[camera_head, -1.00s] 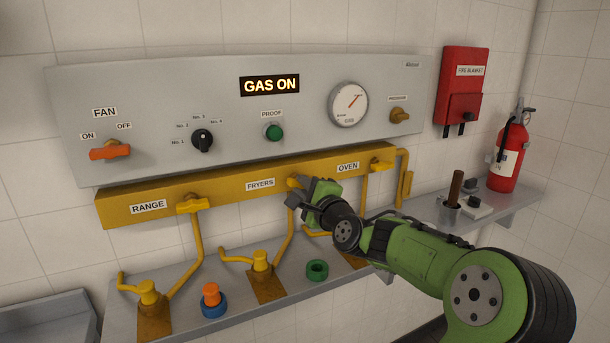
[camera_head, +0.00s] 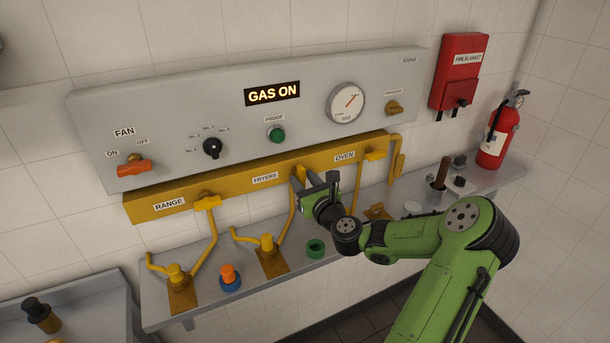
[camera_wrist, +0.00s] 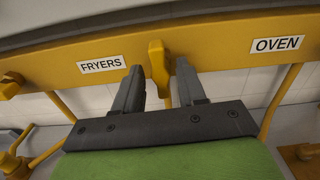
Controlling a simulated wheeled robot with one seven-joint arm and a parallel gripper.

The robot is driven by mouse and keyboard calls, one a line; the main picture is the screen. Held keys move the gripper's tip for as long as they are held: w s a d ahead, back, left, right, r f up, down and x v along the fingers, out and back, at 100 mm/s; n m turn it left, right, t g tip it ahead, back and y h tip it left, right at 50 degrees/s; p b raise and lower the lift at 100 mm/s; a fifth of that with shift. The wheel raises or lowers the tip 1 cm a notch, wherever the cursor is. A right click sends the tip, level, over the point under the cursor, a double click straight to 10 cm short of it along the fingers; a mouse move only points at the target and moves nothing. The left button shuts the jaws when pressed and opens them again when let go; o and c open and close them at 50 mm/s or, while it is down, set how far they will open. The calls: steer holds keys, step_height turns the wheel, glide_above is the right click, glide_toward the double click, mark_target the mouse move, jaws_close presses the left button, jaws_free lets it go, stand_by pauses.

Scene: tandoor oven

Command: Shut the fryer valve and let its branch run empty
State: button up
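The yellow fryer valve handle (camera_wrist: 158,62) sits on the yellow gas manifold (camera_wrist: 222,45), just right of the FRYERS label (camera_wrist: 102,64). In the wrist view it stands upright, roughly in line with its pipe. My gripper (camera_wrist: 160,75) is open, with one dark finger on each side of the handle and a visible gap to both. In the head view my gripper (camera_head: 313,190) partly hides the handle (camera_head: 299,173) and its branch pipe. The sign (camera_head: 272,94) reads GAS ON. The gauge (camera_head: 346,102) has its needle pointing up and right.
The range valve (camera_head: 207,202) and oven valve (camera_head: 375,155) flank the fryer valve. The shelf below holds yellow burner fittings (camera_head: 267,243), an orange-and-blue piece (camera_head: 229,278) and a green ring (camera_head: 315,248). A fire extinguisher (camera_head: 496,135) stands right.

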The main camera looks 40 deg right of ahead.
steer(key=b+v, duration=0.1)
steer(key=v, duration=0.6)
steer(key=shift+b, duration=0.3)
steer(key=shift+r, duration=0.1)
